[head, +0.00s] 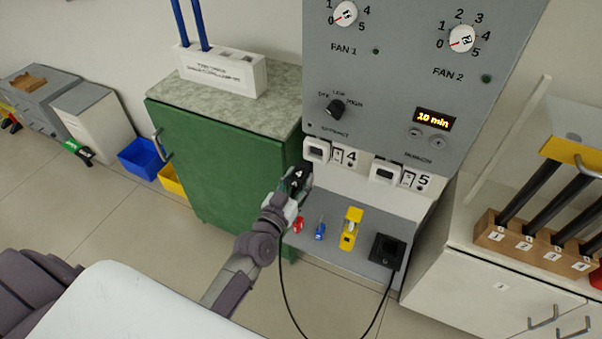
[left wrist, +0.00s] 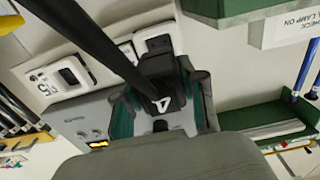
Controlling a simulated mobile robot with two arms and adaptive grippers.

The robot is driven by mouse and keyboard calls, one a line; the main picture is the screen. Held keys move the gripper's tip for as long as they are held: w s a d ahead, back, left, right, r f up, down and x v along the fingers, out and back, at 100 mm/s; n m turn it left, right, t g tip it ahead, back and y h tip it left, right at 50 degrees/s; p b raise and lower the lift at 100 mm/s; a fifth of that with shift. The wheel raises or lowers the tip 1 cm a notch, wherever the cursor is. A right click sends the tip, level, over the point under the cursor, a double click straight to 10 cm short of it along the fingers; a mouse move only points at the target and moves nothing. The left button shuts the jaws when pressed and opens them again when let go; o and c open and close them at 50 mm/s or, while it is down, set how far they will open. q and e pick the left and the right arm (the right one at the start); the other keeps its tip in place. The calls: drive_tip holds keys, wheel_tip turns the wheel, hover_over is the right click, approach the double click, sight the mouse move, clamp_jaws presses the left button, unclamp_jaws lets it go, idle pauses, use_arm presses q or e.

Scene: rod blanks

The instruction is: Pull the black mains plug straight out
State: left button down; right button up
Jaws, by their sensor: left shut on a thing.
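I cannot tell whether the plug's pins are still in the socket. A black cable (head: 283,281) hangs from the plug and loops to a black box (head: 388,250). My right gripper is not in view.
Socket unit 5 (head: 384,173) is to the right. A green cabinet (head: 220,160) stands left, a white cabinet (head: 480,290) right.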

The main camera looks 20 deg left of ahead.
sight(295, 185)
use_arm(q)
drive_tip(key=shift+s+a+p, duration=0.1)
drive_tip(key=shift+s+p, duration=0.45)
drive_tip(key=shift+s, duration=1.3)
